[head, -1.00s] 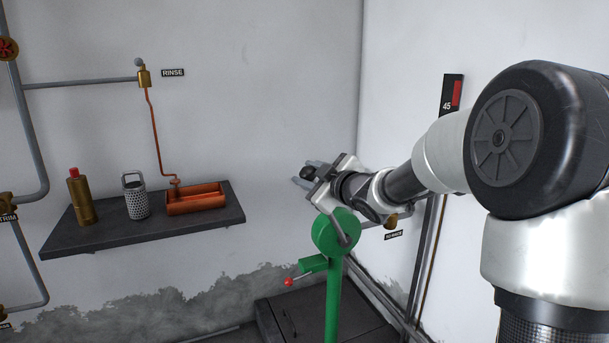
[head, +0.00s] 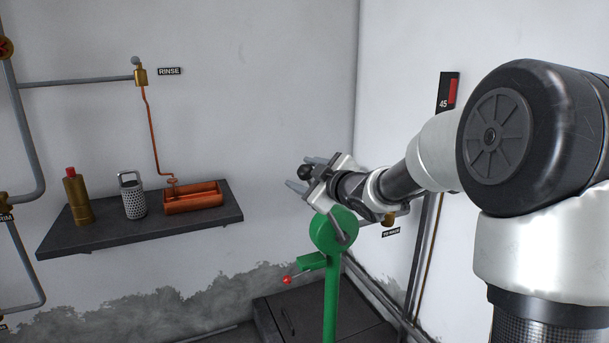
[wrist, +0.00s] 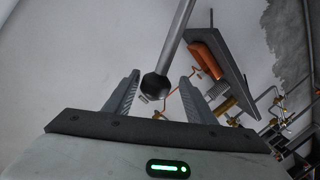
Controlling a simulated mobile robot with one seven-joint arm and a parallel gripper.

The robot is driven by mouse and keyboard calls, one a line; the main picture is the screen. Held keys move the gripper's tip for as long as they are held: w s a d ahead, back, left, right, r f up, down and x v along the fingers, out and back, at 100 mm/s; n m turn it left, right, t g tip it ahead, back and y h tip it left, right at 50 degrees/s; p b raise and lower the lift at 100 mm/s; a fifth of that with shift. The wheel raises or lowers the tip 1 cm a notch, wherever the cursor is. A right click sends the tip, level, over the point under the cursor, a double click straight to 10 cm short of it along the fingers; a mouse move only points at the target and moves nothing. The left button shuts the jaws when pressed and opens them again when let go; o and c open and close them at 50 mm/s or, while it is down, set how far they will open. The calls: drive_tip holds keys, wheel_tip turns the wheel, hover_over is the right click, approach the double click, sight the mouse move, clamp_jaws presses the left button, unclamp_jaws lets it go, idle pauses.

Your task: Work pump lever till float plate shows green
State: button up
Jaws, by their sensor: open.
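The green pump (head: 332,233) stands in front of my arm. Its lever is a grey rod (wrist: 178,38) ending in a black ball knob (wrist: 155,87). The knob also shows in the head view (head: 305,172), above the pump's round head. My gripper (head: 304,173) is open, with one finger on each side of the knob. In the wrist view there is a gap between the knob and each finger. Most of the rod is hidden behind my wrist in the head view. A dark plate (head: 443,104) marked 45, which seems to be the float plate, shows red on the right wall.
A dark shelf (head: 130,236) on the left wall holds a brass bottle (head: 79,198), a perforated canister (head: 133,200) and a copper tray (head: 194,207). Pipes run along both walls.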

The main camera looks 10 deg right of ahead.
drive_tip(key=shift+s+d+r, duration=0.2)
drive_tip(key=shift+s+d, duration=0.05)
drive_tip(key=shift+s, duration=0.1)
drive_tip(key=p+v, duration=0.3)
drive_tip(key=v, duration=1.3)
drive_tip(key=shift+s+p, duration=0.25)
drive_tip(key=shift+p, duration=0.15)
drive_tip(key=shift+d+f, duration=0.15)
